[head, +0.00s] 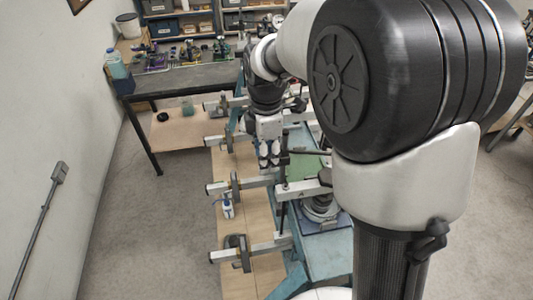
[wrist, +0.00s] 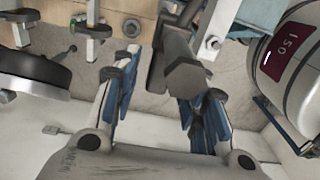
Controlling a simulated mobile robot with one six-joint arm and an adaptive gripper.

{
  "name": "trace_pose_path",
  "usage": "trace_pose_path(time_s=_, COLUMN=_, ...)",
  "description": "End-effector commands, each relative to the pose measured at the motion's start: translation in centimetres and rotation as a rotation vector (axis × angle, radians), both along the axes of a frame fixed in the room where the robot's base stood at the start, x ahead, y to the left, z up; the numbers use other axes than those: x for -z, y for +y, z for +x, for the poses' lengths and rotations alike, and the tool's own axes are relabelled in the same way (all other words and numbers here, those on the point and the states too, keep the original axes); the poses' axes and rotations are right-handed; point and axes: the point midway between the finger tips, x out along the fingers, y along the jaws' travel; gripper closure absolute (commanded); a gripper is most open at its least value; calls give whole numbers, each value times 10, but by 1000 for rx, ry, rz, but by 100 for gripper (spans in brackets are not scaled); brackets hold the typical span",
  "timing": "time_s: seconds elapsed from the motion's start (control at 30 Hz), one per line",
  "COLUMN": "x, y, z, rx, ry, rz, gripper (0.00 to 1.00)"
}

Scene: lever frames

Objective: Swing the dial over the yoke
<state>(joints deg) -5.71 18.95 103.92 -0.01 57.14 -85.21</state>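My gripper (head: 269,152) points down above the wooden bench strip, beside a dark upright post. In the wrist view its two blue-padded fingers (wrist: 160,95) are apart. A dark bar with a blunt end (wrist: 185,75) reaches between them, nearer the right finger; I cannot tell whether it touches. Several lever frames with pale bars and dark clamps, such as one at the middle (head: 238,186) and one at the front (head: 240,252), line the strip. I cannot tell for sure which part is the dial or which is the yoke. My arm hides much of the right side.
A dark round disc (wrist: 32,70) is at left in the wrist view, and a white rounded body with a red label (wrist: 292,48) is at right. A small white-and-blue bottle (head: 227,207) stands on the strip. A dark table (head: 185,78) is behind; the left floor is clear.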

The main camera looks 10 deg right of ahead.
Motion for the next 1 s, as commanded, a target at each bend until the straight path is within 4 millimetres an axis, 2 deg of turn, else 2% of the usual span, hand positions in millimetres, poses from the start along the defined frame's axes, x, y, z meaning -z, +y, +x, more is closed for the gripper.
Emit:
trace_pose_path(time_s=0.17, x=-13, y=0, z=1, rx=1, ry=-4, rz=0, gripper=60)
trace_pose_path(time_s=0.5, x=-83, y=0, z=2, rx=0, ry=-5, rz=0, gripper=60)
trace_pose_path(time_s=0.63, x=-104, y=0, z=1, rx=0, ry=-4, rz=0, gripper=60)
trace_pose_path(time_s=0.8, x=-118, y=0, z=0, rx=-1, ry=-1, rz=0, gripper=60)
trace_pose_path(time_s=1.0, x=-120, y=0, z=0, rx=0, ry=0, rz=0, gripper=60)
